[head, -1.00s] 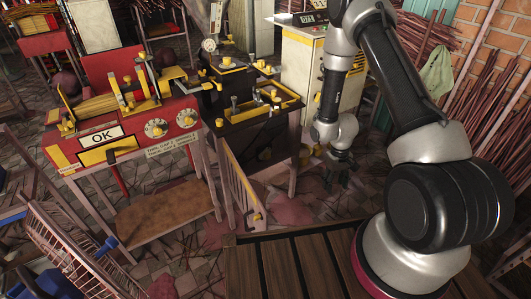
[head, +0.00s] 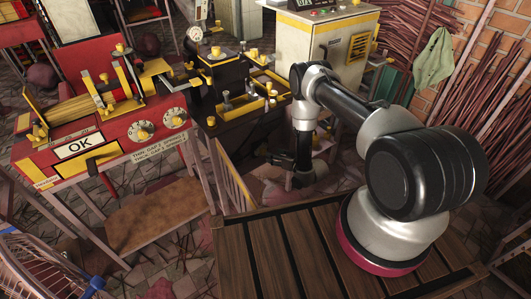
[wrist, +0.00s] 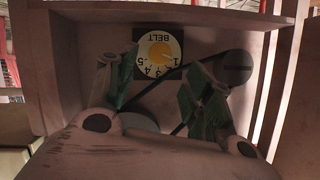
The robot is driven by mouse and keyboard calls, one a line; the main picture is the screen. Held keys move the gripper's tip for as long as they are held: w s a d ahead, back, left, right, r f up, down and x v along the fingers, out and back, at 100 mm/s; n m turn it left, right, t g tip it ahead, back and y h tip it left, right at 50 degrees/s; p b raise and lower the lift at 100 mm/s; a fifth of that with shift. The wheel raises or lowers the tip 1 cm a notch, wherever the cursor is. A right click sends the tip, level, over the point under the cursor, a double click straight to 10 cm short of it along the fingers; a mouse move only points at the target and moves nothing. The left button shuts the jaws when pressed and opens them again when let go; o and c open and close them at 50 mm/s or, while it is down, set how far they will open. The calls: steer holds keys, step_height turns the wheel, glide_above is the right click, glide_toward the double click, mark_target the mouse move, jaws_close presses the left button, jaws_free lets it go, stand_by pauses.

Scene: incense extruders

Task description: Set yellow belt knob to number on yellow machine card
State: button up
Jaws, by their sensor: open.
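In the wrist view, a round yellow knob (wrist: 161,52) sits on a pale dial face (wrist: 160,67) marked BELT, which appears upside down. Numbers including 1, 3, 4 and 5 run round the dial; where the knob points is too small to tell. My gripper (wrist: 160,78) has its green-grey fingers spread on either side below the dial, with nothing between them. In the head view my gripper (head: 272,159) is low, pointing left beside the dark table. A card (head: 160,149) with small THIN and THICK text hangs on the red machine (head: 108,158).
In the wrist view, a wooden panel surrounds the dial, with a dark belt (wrist: 186,112) and round pulley (wrist: 237,67) close to the right finger. In the head view, a beige cabinet (head: 295,45) stands behind my arm, and slatted wooden decking (head: 265,262) lies in front.

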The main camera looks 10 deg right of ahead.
mark_target(263, 151)
steer(key=x, duration=0.7)
steer(key=c, duration=1)
